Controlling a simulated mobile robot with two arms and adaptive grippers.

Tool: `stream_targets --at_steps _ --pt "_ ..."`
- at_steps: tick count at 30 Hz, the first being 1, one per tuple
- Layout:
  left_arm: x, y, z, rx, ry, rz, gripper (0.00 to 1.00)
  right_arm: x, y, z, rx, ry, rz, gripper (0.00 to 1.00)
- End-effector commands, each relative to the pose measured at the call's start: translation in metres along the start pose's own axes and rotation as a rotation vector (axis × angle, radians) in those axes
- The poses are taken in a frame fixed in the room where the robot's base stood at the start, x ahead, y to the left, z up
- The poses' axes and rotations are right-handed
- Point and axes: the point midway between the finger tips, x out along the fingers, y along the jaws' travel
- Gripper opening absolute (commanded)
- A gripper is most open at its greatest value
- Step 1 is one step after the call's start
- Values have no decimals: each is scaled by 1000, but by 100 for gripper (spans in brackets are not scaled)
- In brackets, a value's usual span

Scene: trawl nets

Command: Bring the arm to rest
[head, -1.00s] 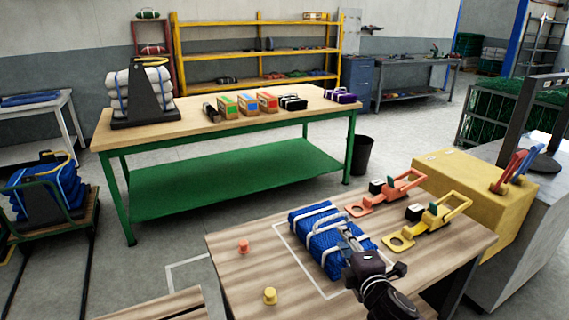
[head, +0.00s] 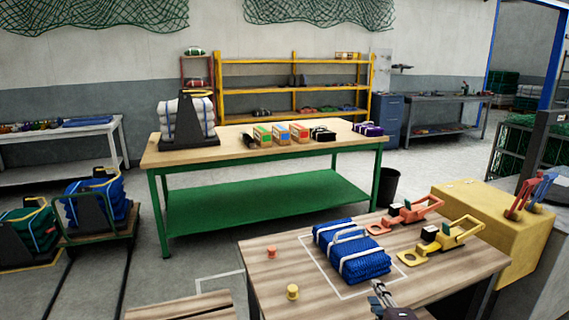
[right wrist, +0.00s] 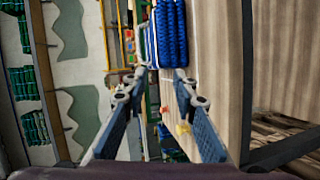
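A folded blue net bundle (head: 350,252) with white straps lies on the wood-topped table (head: 272,287) in front, inside a white outline. My right gripper (head: 380,291) is at the lower edge of the head view, near the table's front edge, clear of the bundle. In the right wrist view the gripper's two fingers (right wrist: 157,82) stand apart with nothing between them. The blue bundle (right wrist: 170,32) shows beyond the fingertips there. My left gripper is in neither view.
An orange clamp tool (head: 405,213) and a yellow one (head: 443,240) lie right of the bundle. An orange peg (head: 271,252) and a yellow peg (head: 292,291) stand to its left. A yellow box (head: 490,215) is at the right. A green-framed workbench (head: 265,200) stands behind.

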Motion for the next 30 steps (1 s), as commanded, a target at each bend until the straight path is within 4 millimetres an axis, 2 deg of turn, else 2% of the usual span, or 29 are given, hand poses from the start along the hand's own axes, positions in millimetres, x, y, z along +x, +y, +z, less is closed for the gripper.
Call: stream_targets --at_steps 5,11,14,18,21,24,30 --pt "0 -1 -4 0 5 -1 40 -22 -35 -3 153 -34 -89 26" --pt "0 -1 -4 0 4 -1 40 -60 -86 -5 382 -108 -228 26" --pt "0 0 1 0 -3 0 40 -90 -119 -5 529 -170 -323 26" --pt "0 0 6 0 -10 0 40 -150 -170 -6 770 -299 -483 26" --pt "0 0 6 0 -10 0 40 -191 -197 -7 911 -395 -579 26" --pt "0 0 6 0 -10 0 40 -227 -217 -8 1019 -482 -655 26" --pt "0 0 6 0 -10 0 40 -291 -244 -10 1182 -643 -774 26"
